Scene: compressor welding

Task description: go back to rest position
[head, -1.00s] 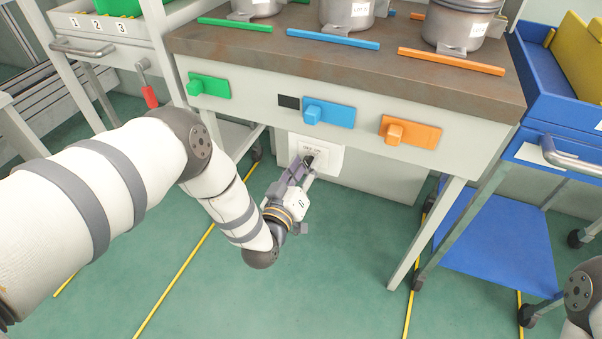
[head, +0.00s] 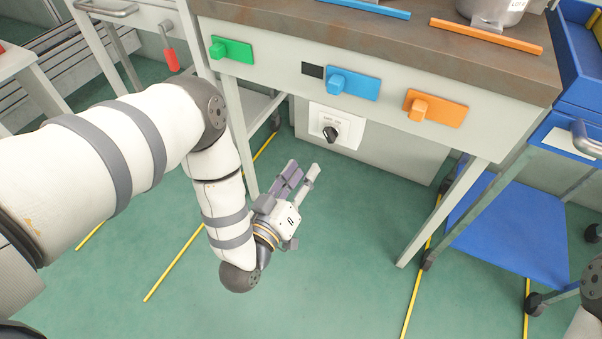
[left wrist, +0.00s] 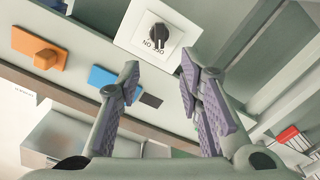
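My left gripper (head: 301,174) is open and empty, below the bench front and a little short of the rotary switch. In the left wrist view its two purple-padded fingers (left wrist: 160,95) stand apart with nothing between them. The black knob (head: 330,133) sits on a white switch plate (head: 349,131) under the bench. The knob also shows in the left wrist view (left wrist: 158,38), clear of the fingers. Part of my right arm shows at the right edge of the head view, but its gripper is out of view.
The bench (head: 290,98) carries green (head: 232,49), blue (head: 352,84) and orange (head: 436,108) blocks on its front. A blue cart (head: 510,225) stands at the right. A red-handled tool (head: 171,58) hangs at the left. The green floor around my left gripper is clear.

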